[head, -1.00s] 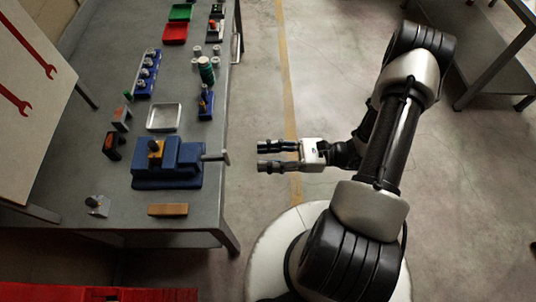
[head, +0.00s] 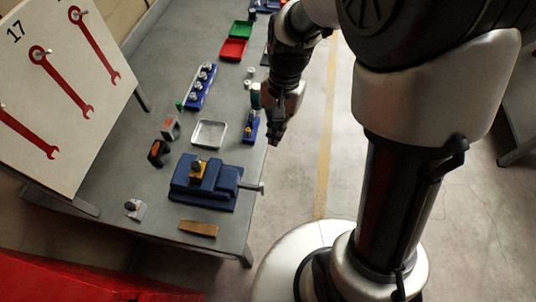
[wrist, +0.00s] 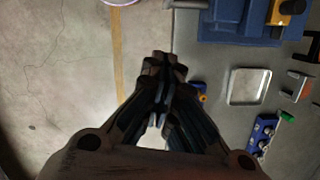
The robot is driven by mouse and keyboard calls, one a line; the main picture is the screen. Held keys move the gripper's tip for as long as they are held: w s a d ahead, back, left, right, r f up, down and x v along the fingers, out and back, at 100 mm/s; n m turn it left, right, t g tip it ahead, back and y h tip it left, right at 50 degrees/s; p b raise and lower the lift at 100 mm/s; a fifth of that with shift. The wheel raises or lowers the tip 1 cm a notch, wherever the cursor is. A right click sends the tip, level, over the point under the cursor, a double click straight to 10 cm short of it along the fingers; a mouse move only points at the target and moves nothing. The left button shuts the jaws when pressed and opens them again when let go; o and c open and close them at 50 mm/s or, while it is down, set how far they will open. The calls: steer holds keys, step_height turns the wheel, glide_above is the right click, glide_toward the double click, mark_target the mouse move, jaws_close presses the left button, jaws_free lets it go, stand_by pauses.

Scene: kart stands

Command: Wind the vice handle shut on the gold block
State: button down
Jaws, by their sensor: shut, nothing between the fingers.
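The blue vice (head: 222,186) sits near the bench's front edge in the head view. The gold block (head: 196,171) is at its jaws, with a dark knob-like thing on top; I cannot tell whether the jaws touch it. The vice handle (head: 252,187), a grey bar on a screw, sticks out past the bench edge. My gripper (head: 275,139) is shut and empty, beyond the handle by the bench edge and apart from it. In the wrist view my closed fingers (wrist: 161,68) point toward the vice (wrist: 240,25); the gold block (wrist: 291,6) is cut by the top edge.
A metal tray (head: 209,135) lies beyond the vice, near a blue stand (head: 250,127). A blue rack (head: 200,88) and red and green bins are further back. A wooden bar (head: 198,229) lies nearer. The floor (head: 300,185) beside the bench is clear.

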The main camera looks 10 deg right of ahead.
mark_target(249, 187)
steer(key=s+a+f+b, duration=0.3)
steer(key=s+f+b, duration=0.1)
steer(key=f, duration=0.6)
steer(key=shift+s, duration=0.5)
steer(key=shift+s+a+r, duration=0.1)
steer(key=shift+s+a, duration=0.15)
steer(key=shift+s, duration=0.35)
